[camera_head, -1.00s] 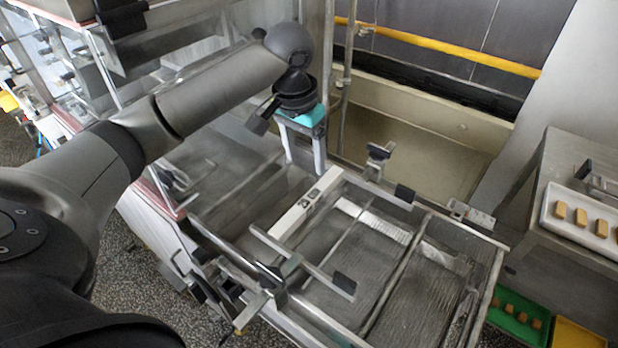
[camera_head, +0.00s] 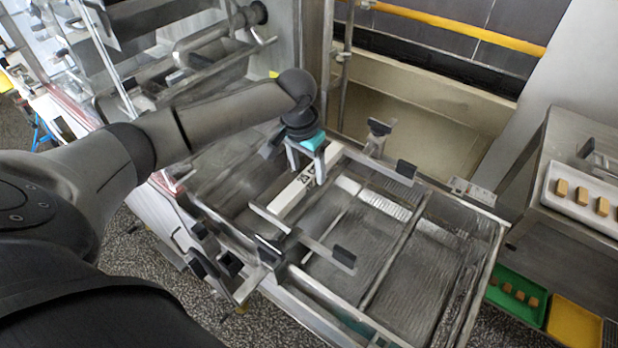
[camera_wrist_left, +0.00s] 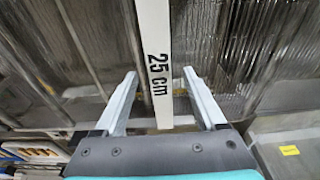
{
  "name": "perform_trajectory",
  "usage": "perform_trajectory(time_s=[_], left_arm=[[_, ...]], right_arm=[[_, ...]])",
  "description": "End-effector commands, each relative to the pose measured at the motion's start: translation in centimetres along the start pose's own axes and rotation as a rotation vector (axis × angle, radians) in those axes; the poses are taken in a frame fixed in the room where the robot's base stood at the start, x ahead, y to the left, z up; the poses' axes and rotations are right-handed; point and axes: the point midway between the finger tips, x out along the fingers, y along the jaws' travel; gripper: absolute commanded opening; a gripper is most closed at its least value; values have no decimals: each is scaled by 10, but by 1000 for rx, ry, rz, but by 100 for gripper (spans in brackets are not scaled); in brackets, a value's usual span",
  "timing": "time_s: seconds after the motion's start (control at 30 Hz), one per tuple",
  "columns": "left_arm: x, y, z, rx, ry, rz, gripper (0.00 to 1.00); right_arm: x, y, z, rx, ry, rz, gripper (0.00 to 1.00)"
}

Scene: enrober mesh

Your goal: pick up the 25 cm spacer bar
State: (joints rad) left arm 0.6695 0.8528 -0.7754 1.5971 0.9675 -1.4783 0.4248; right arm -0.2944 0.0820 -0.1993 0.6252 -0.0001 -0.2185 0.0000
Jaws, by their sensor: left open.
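The 25 cm spacer bar (camera_head: 287,200) is a white bar lying near the left side of the mesh frame in the head view. In the left wrist view the bar (camera_wrist_left: 155,30) runs down the middle with "25 cm" printed on it. My left gripper (camera_head: 305,180) is over the bar's far end. In the wrist view its open fingers (camera_wrist_left: 160,75) stand on either side of the bar, with gaps on both sides. I cannot tell how high the fingertips are above the bar. My right gripper is not in view.
The mesh bed (camera_head: 385,240) has metal rails and black-ended brackets (camera_head: 344,256) near the bar. Another bracket (camera_head: 379,128) stands at the back. A white tray (camera_head: 571,210) with brown pieces sits at right, above a green tray (camera_head: 497,313) and a yellow tray (camera_head: 573,325).

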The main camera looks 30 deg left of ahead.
Motion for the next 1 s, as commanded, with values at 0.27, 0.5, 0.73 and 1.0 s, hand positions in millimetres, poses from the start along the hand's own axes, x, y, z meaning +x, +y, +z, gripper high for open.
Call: perform_trajectory(time_s=[0.27, 0.5, 0.73, 1.0], left_arm=[[22, 0, 0, 2, 1, -1, 72], [22, 0, 0, 1, 1, -1, 64], [21, 0, 0, 1, 1, -1, 38], [21, 0, 0, 1, 1, -1, 7]], right_arm=[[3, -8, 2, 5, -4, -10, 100], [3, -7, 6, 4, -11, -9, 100], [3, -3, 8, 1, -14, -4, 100], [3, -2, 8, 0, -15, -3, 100]])
